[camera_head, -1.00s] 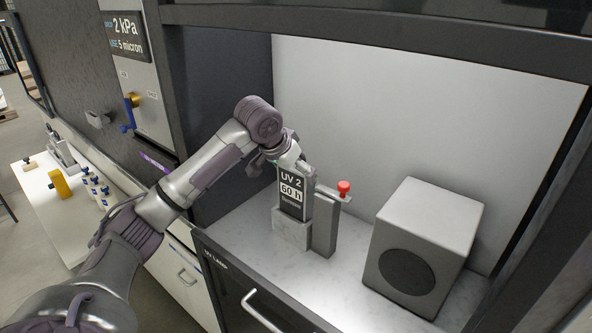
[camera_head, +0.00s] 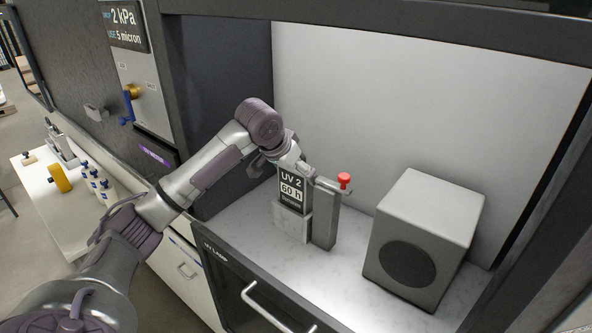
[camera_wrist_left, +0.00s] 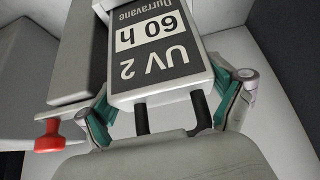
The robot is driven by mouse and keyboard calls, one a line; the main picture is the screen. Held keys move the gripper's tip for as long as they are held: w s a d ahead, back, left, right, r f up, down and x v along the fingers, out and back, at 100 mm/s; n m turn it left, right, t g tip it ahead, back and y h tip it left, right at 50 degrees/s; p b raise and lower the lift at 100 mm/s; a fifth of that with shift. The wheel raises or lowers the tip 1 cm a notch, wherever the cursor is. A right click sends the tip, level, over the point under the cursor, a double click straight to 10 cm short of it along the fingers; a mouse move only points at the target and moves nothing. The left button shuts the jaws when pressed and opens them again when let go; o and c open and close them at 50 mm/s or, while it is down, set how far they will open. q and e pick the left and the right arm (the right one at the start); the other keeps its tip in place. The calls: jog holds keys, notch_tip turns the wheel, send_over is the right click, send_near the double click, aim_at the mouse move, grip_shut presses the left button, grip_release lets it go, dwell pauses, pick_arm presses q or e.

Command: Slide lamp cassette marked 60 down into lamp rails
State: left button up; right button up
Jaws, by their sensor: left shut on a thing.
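The lamp cassette (camera_head: 291,190) is a dark upright block labelled "UV 2" and "60 h". Its lower part sits behind or inside the pale lamp rails (camera_head: 291,225), so its bottom end is hidden. My left gripper (camera_head: 290,163) is at the top of the cassette, shut on it. In the left wrist view the cassette's label (camera_wrist_left: 155,45) shows upside down, with a dark handle (camera_wrist_left: 172,112) between the green-padded fingers (camera_wrist_left: 170,105). My right gripper is not in view.
A grey post (camera_head: 325,222) with a red knob (camera_head: 344,180) stands right beside the cassette. A grey box with a dark round face (camera_head: 425,240) stands farther right on the marble-like floor (camera_head: 345,275). An open drawer-like front with a handle (camera_head: 265,305) lies in front.

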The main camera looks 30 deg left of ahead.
pick_arm(q)
jog(key=shift+f, duration=0.75)
jog(key=o, duration=1.5)
jog(key=shift+c, duration=0.2)
jog(key=shift+f+b, duration=0.1)
jog(key=shift+b, duration=0.2)
jog(key=v, duration=1.2)
